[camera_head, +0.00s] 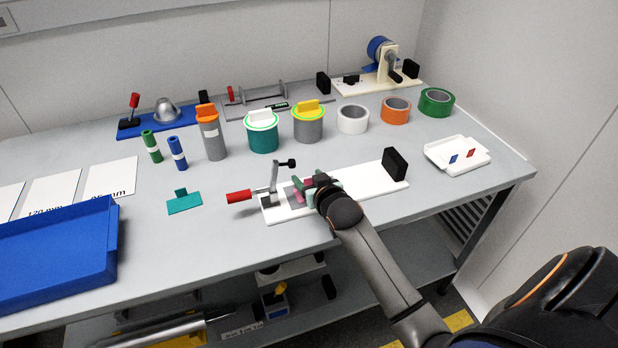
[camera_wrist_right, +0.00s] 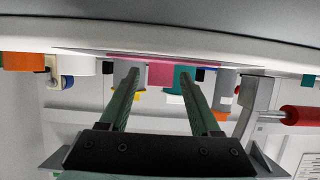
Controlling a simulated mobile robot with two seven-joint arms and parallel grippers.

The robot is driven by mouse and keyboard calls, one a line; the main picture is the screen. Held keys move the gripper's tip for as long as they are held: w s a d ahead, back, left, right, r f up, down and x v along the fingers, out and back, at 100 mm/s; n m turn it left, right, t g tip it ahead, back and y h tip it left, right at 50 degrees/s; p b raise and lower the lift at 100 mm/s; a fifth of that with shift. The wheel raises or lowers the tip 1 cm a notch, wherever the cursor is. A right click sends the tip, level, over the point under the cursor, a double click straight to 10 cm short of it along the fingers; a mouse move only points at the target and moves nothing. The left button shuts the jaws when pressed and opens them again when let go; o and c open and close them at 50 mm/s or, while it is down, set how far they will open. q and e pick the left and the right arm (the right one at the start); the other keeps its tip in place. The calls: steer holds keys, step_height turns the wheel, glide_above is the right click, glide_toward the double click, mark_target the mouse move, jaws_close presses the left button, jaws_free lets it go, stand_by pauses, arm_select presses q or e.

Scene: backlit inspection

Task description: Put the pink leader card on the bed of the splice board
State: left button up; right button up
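The white splice board (camera_head: 381,181) lies on the table, with a red-handled clamp (camera_head: 239,196) at its left end and a black block (camera_head: 395,164) at its right end. The pink leader card (camera_head: 308,184) is at the board's left-middle, partly hidden by my right gripper. In the right wrist view the pink card (camera_wrist_right: 160,72) appears flat against the board, with its tab between my green fingers. My right gripper (camera_wrist_right: 160,72) is open, with gaps beside the tab; in the head view it is low over the board (camera_head: 316,187). My left gripper is not in view.
A teal card (camera_head: 184,203) lies left of the board. Behind stand several tape rolls and lidded canisters (camera_head: 262,133). A blue bin (camera_head: 60,250) is at front left.

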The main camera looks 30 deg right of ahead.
steer(key=shift+r, duration=0.5)
steer(key=shift+s+r, duration=0.25)
steer(key=p+v, duration=0.1)
steer(key=v, duration=1)
steer(key=shift+s+a+p, duration=0.15)
steer(key=shift+s+p, duration=0.1)
steer(key=shift+p, duration=0.1)
